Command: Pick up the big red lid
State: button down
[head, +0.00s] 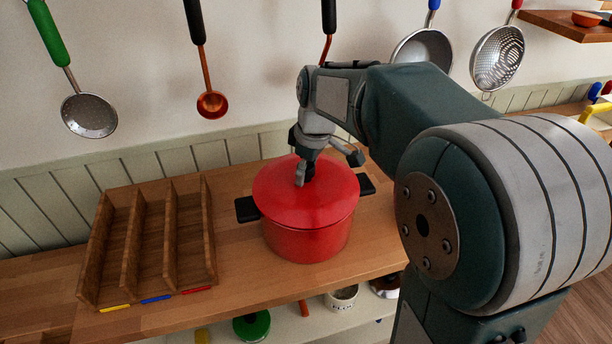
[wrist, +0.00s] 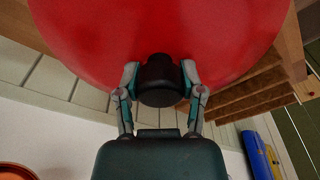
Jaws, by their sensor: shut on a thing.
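The big red lid (head: 325,197) rests on top of the red pot (head: 310,243), which stands on the wooden counter with black side handles. In the wrist view the lid (wrist: 240,30) fills the upper part, with its black knob (wrist: 160,82) between my fingers. My gripper (head: 305,172) reaches down to the middle of the lid from above. In the wrist view both fingers of my gripper (wrist: 160,80) touch the sides of the knob. The knob is mostly hidden by my gripper in the head view. I see no clear gap between lid and pot.
A wooden divided tray (head: 207,235) stands left of the pot on the counter (head: 245,290). Ladles and strainers hang on the wall behind, including a skimmer (head: 89,115) and a copper ladle (head: 211,104). A green lid (head: 252,328) lies on the shelf below.

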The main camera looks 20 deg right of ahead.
jog(key=s+d+r, duration=0.8)
jog(key=d+r, duration=0.3)
jog(key=r, duration=0.1)
jog(key=shift+s, duration=0.4)
